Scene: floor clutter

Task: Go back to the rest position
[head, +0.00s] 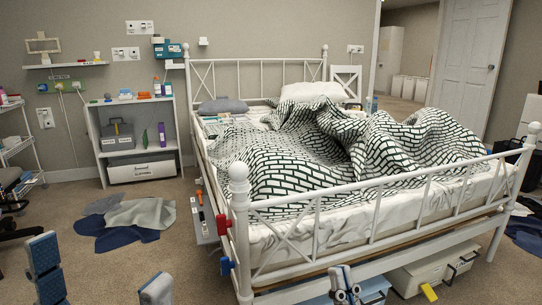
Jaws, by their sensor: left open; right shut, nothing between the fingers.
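My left gripper (98,262) shows at the bottom left of the head view. Its two grey-blue fingers stand wide apart with only carpet seen between them. My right gripper (343,275) shows at the bottom, right of centre, in front of the bed's lower side. Its fingers are together and hold nothing. Both arms are mostly out of the picture.
A white metal-frame bed (386,213) with a rumpled patterned blanket (330,150) fills the middle and right. Storage boxes (432,272) sit beneath it. Clothes (128,220) lie on the carpet at left, before a white shelf (132,133).

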